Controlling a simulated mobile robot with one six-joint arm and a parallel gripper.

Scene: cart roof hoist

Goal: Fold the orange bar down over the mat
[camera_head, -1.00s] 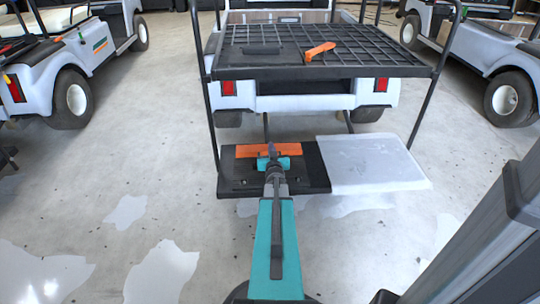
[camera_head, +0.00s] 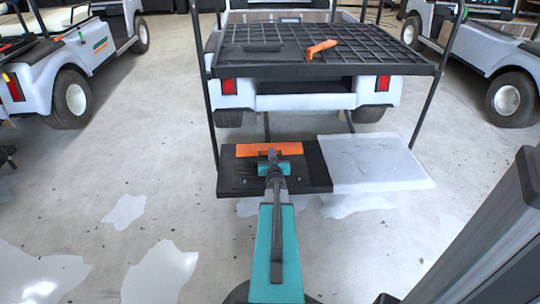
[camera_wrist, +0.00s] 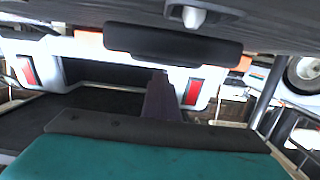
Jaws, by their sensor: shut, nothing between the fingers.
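The orange bar (camera_head: 254,150) lies across the far part of the black mat (camera_head: 312,179) on the low rear platform of a white cart. I cannot tell how far it is tilted. My gripper (camera_head: 272,154) is shut and empty, at the near side of the bar's middle and overlapping it in the head view. Whether they touch is unclear. My gripper hides a small part of the bar. In the wrist view, orange (camera_wrist: 90,38) shows beside a dark block (camera_wrist: 172,42) that covers most of it.
A whitish translucent panel (camera_head: 372,162) adjoins the mat on the right. Above is a black grid rack (camera_head: 372,62) with an orange handle (camera_head: 321,48) and a dark block (camera_head: 262,47) on it. Thin black posts flank the platform. Other carts stand left and right; the floor between is open.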

